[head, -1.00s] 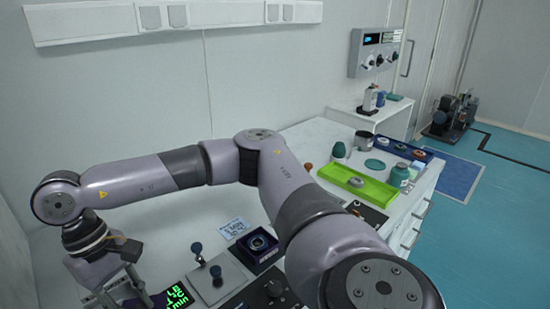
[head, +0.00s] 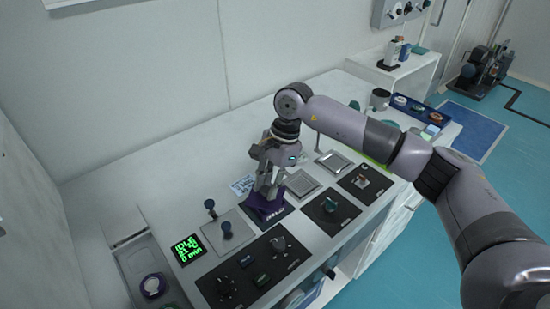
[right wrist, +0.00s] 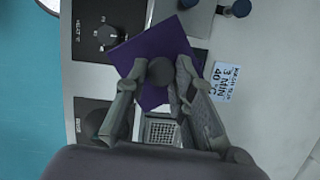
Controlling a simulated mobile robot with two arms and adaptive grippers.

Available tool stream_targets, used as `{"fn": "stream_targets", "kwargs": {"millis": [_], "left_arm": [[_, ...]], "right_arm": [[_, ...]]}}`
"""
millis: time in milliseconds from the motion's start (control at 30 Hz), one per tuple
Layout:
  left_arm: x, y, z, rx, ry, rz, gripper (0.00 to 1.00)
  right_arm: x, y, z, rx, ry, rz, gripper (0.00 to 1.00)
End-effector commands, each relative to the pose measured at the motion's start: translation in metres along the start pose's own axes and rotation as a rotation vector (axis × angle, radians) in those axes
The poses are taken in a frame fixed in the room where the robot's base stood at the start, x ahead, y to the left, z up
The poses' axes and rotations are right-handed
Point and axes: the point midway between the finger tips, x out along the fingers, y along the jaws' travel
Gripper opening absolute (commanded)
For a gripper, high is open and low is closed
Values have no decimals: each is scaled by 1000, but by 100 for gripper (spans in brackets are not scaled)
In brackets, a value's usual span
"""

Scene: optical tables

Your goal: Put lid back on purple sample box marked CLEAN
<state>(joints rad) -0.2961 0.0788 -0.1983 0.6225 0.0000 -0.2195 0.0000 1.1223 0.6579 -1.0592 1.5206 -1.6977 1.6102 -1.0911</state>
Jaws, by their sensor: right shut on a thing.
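My right gripper (head: 268,190) is shut on the dark round knob (right wrist: 161,71) of the purple lid (right wrist: 152,44). In the right wrist view the lid is a flat purple square, turned askew to the panel edges. In the head view the lid (head: 260,205) is right over the purple sample box (head: 277,213), whose front carries light lettering. The lid and gripper hide most of the box. I cannot tell whether the lid touches the rim. My left gripper is not in view.
Black control panels (head: 333,204) are to the right and front.

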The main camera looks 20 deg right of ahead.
Motion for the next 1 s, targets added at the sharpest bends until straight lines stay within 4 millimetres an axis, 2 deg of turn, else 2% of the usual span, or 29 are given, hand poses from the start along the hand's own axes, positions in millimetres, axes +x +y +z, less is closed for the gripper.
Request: {"fn": "stream_targets", "kwargs": {"millis": [33,100,200,333,667,1000], "left_arm": [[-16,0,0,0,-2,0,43],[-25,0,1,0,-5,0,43],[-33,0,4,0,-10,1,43],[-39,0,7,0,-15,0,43],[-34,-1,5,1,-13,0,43],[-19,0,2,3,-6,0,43]], "right_arm": [[-6,-9,-1,123,1,-34,0],[-4,-19,-8,281,10,-83,0],[-2,-29,-18,461,21,-138,0],[2,-36,-27,603,32,-183,0],[14,-38,-34,660,35,-201,0],[43,-36,-43,658,35,-199,0]]}}
